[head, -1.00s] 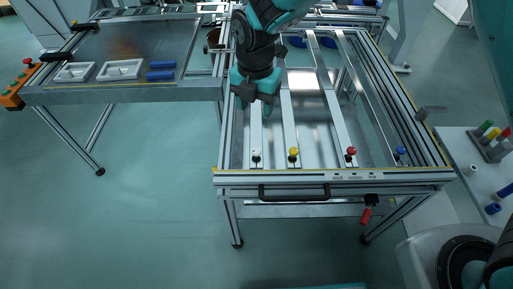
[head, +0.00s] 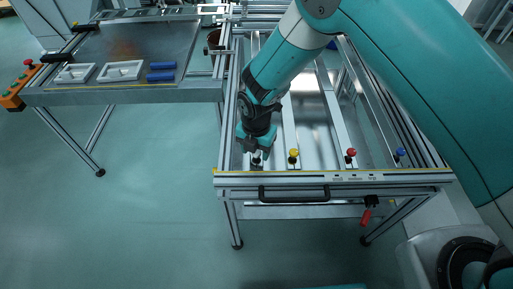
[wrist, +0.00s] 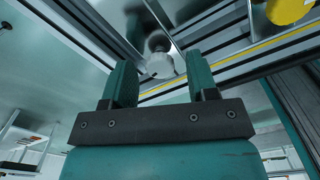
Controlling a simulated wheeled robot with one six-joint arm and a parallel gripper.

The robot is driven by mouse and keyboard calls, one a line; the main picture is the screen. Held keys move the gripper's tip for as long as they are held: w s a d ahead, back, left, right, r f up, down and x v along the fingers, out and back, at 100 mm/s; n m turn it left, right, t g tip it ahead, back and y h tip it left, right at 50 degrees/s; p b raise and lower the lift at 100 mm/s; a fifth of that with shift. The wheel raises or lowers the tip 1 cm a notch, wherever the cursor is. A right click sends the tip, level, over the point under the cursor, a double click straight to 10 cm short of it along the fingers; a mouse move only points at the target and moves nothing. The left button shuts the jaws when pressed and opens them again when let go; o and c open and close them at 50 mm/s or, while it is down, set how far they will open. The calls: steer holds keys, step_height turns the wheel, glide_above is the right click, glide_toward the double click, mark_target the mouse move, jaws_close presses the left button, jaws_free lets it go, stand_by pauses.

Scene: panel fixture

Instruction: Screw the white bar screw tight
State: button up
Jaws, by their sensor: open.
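The white bar screw (head: 256,159) stands at the near end of the leftmost bar, by the front rail of the panel fixture. In the head view my gripper (head: 256,151) is just above and behind it and partly hides it. In the wrist view the white knob (wrist: 160,62) shows in the gap between the two teal fingers of my gripper (wrist: 160,70). The fingers are apart, and I see no contact with the knob. How far the knob lies beyond the fingertips is hard to tell.
The yellow screw (head: 293,156) is close on the right; it also shows in the wrist view (wrist: 290,9). The red screw (head: 351,154) and blue screw (head: 400,153) are farther right. A black handle (head: 294,193) runs along the front. A side table (head: 130,95) stands left.

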steer(key=c, duration=0.9)
steer(key=shift+m, duration=0.3)
